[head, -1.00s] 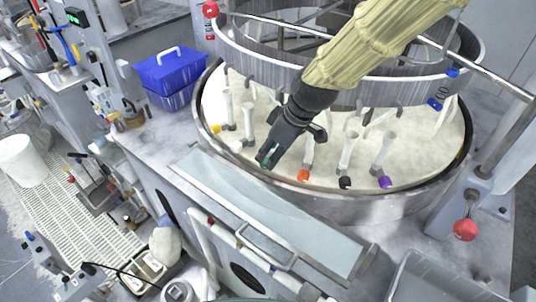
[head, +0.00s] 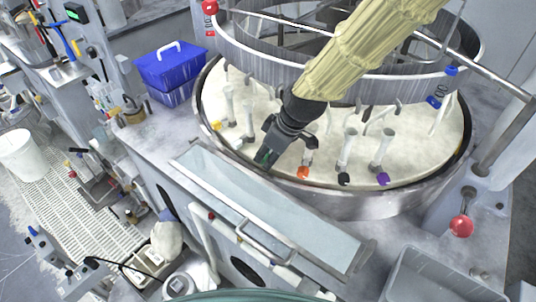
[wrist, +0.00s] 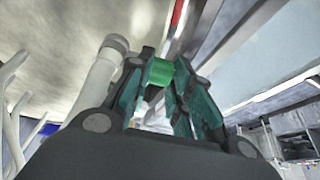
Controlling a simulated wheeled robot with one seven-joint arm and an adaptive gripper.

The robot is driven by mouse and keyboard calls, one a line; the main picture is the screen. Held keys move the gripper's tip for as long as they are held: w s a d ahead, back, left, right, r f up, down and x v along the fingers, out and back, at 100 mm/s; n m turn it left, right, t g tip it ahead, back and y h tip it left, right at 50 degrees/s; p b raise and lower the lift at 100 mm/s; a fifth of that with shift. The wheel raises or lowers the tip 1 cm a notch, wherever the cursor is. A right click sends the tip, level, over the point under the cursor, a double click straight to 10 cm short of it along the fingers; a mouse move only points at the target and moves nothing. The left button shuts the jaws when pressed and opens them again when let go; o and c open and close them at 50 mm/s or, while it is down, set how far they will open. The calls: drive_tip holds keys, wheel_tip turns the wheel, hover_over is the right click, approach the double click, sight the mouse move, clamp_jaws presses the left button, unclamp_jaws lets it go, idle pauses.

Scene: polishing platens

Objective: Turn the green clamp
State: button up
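The green clamp (wrist: 160,72) shows in the wrist view as a short green cylinder between my fingertips, at the end of a pale post. My gripper (wrist: 162,85) has teal finger pads drawn in close on both sides of it, and looks shut on it. In the head view my gripper (head: 266,157) points down at the front rim of the round platen (head: 235,105). There the clamp is mostly hidden by the fingers.
Orange (head: 303,172), black (head: 343,179) and purple (head: 382,178) clamps stand right along the front rim, and a yellow one (head: 215,126) stands left. A metal ring (head: 370,88) hangs above the platen. A blue box (head: 170,68) stands left.

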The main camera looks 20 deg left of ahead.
drive_tip(key=shift+d+f+y+b, duration=0.1)
drive_tip(key=shift+f+y+b, duration=0.1)
drive_tip(key=shift+y+b, duration=0.35)
clamp_jaws()
drive_tip(key=b, duration=0.1)
drive_tip(key=y+b, duration=0.1)
drive_tip(key=b, duration=0.1)
drive_tip(key=shift+s+d+f+t+y, duration=0.1)
drive_tip(key=shift+d+t+y, duration=0.05)
drive_tip(key=shift+t+y, duration=0.15)
drive_tip(key=shift+y+b, duration=0.25)
drive_tip(key=shift+b, duration=0.35)
drive_tip(key=o, duration=0.9)
unclamp_jaws()
drive_tip(key=shift+o, duration=0.2)
drive_tip(key=shift+d+r, duration=0.1)
drive_tip(key=shift+r, duration=0.1)
drive_tip(key=v, duration=1.2)
